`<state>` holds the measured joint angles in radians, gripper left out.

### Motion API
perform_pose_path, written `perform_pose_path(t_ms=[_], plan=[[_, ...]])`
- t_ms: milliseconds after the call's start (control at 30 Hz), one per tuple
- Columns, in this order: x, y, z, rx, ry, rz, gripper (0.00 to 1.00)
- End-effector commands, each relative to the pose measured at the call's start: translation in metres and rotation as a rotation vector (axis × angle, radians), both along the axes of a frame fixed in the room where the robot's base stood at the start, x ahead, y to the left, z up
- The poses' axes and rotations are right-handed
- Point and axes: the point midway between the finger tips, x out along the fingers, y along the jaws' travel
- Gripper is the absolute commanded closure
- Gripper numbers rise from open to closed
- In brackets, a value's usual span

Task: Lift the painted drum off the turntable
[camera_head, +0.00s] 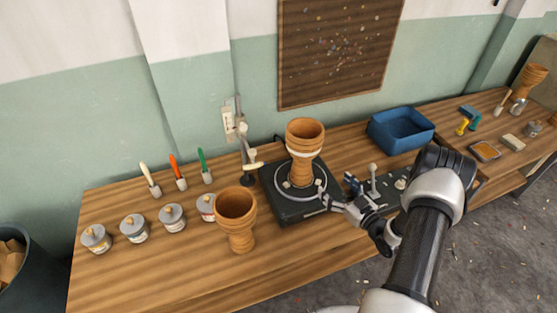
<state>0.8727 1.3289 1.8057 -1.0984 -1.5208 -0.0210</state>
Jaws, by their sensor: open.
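A goblet drum (303,145) stands upright on the black turntable (282,209). It is brown clay-coloured with a pale band around its middle. Its wide mouth faces up. My gripper (322,197) is open and empty, at the front right of the drum's foot, over the turntable's right side. I cannot tell whether a finger touches the drum. A second goblet drum (238,222), plain brown, stands on the table to the left and nearer the front.
Several paint tins (134,228) and brushes (178,172) stand at left. A jointed stand (243,140) rises close behind-left of the turntable. A blue bin (401,130) and a lever panel (374,187) lie to the right. The front-left tabletop (150,280) is bare.

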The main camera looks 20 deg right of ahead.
Motion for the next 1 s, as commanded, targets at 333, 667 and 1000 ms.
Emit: perform_pose_path(t_ms=[333, 667, 1000], plan=[[0.023, 0.012, -0.009, 0.034, -0.043, 0.011, 0.15], [0.090, 0.028, -0.009, 0.035, -0.043, 0.008, 0.15], [0.113, 0.033, -0.008, 0.036, -0.041, 0.006, 0.15]])
